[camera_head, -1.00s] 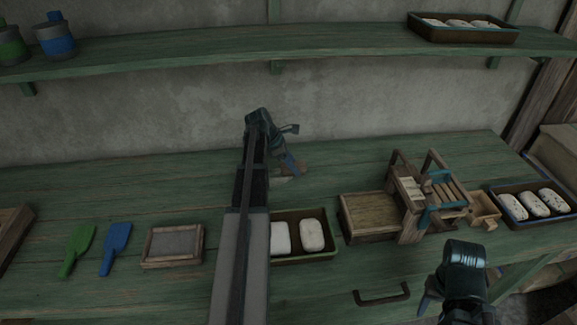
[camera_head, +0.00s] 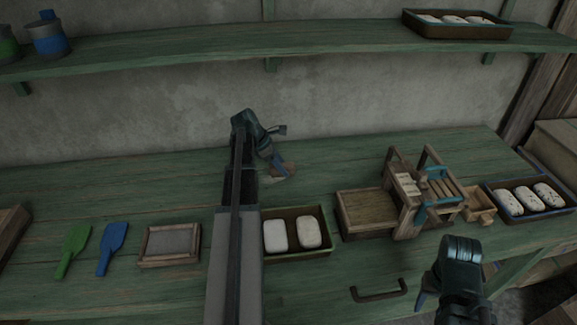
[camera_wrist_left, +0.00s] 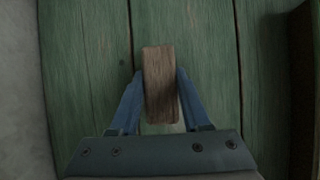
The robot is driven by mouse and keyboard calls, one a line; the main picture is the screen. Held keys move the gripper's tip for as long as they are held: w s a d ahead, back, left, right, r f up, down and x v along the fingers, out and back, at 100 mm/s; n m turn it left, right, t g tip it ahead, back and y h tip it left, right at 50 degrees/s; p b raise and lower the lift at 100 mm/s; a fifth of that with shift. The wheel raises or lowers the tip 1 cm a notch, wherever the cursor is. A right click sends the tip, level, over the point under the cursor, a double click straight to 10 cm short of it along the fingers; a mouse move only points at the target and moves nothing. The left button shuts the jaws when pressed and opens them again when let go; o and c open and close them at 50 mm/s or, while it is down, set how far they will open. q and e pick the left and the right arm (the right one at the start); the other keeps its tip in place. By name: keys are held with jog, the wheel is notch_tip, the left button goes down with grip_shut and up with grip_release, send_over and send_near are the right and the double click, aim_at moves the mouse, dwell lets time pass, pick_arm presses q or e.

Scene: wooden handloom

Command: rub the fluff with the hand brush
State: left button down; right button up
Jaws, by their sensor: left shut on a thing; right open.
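The hand brush, seen as a plain wooden block (camera_wrist_left: 160,85), is held between the blue fingers of my left gripper (camera_wrist_left: 160,78). In the head view my left gripper (camera_head: 275,162) is low over the back of the green bench, near the wall. The brush there is a small brown shape (camera_head: 288,171), partly hidden; its bristles do not show, and I cannot tell if it touches the bench. I cannot make out the fluff for certain in either view. My right gripper (camera_head: 424,298) is open and empty above the front right of the bench.
A tray with two white blocks (camera_head: 320,252) is at the bench's middle, beside a wooden loom-like device (camera_head: 405,215). A framed grey pad (camera_head: 170,244), blue paddle (camera_head: 112,246) and green paddle (camera_head: 73,250) lie left. A speckled-block tray (camera_head: 489,198) is right. The back left is clear.

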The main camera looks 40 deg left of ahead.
aim_at(271, 169)
pick_arm(q)
jog(key=shift+s+a, duration=0.3)
jog(key=shift+s+a, duration=2.4)
jog(key=shift+s, duration=0.1)
jog(key=shift+s+d, duration=0.5)
jog(key=shift+d, duration=0.1)
jog(key=shift+w+d, duration=1.15)
jog(key=shift+w, duration=0.2)
jog(key=shift+w+d, duration=0.1)
jog(key=shift+w+d, duration=1.1)
